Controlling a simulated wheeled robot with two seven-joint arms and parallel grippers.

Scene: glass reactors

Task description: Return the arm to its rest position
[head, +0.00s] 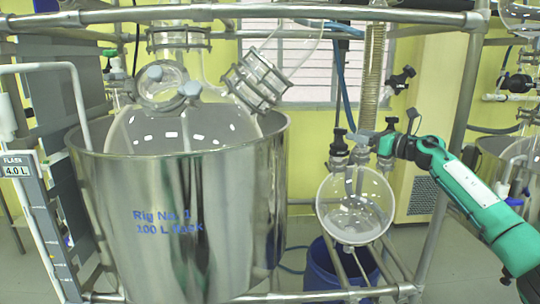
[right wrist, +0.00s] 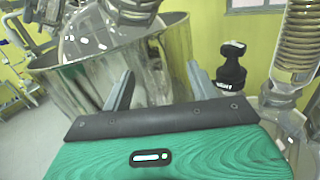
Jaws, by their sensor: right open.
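My right arm, green and white, reaches in from the right in the head view. Its gripper (head: 384,136) is beside the glass fittings above a round receiver flask (head: 355,212). In the right wrist view the two grey fingers (right wrist: 160,87) stand apart with nothing between them. A black-topped valve (right wrist: 232,72) is just right of the right finger in that view; I cannot tell whether they touch. The valve also shows left of the gripper in the head view (head: 339,143). My left gripper is not in view.
A large steel vessel (head: 190,220) holding a glass flask fills the left and centre. Metal frame rails (head: 455,150) surround the glassware. A coiled condenser (head: 373,70) rises above the gripper. A blue drum (head: 325,275) stands below. Another rig is at the right edge.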

